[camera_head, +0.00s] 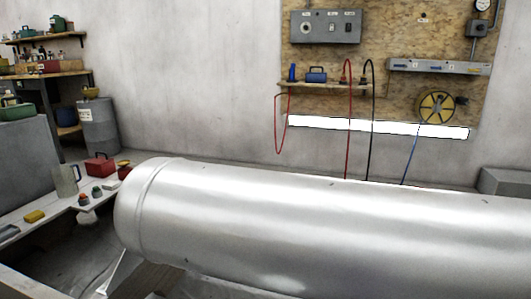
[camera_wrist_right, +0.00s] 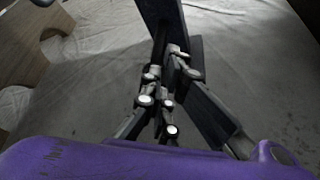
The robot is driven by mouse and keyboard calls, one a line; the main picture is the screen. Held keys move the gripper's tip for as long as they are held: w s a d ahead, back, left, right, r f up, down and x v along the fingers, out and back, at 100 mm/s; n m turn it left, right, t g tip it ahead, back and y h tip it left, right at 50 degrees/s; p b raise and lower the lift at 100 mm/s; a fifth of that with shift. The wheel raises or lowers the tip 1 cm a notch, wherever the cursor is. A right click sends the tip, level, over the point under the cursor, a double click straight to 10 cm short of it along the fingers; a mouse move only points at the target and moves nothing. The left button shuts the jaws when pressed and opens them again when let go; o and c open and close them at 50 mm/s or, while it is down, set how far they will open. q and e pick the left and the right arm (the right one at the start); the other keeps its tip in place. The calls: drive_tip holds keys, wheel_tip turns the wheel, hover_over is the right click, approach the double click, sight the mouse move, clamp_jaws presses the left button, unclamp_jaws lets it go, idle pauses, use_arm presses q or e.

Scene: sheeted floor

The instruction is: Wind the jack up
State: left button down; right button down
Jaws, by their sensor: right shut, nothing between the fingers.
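I cannot make out the jack or its handle in either view. My right gripper (camera_wrist_right: 165,22) shows in the right wrist view, with dark fingers and linkages with bright pins. It is shut with nothing between its fingers, above a grey sheeted floor (camera_wrist_right: 95,85). My left gripper is in neither view. A large silver cylinder (camera_head: 330,225) lies across the front of the head view and hides the floor behind it.
A wooden board (camera_wrist_right: 25,50) stands at the upper left of the wrist view. In the head view, a low bench (camera_head: 60,210) at the left holds a jug (camera_head: 66,181), a red box (camera_head: 100,165) and small items. A tool panel (camera_head: 400,40) hangs on the back wall.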

drive_tip(key=shift+a+f, duration=0.2)
drive_tip(key=shift+f, duration=0.1)
idle(0.4)
drive_tip(key=shift+a, duration=0.1)
drive_tip(key=shift+a+r+p, duration=0.1)
drive_tip(key=shift+p, duration=0.8)
drive_tip(key=s+p, duration=0.1)
drive_tip(key=s, duration=0.1)
drive_tip(key=s+p, duration=0.1)
drive_tip(key=s, duration=0.1)
drive_tip(key=s+a+p, duration=0.1)
drive_tip(key=shift+s+r, duration=0.4)
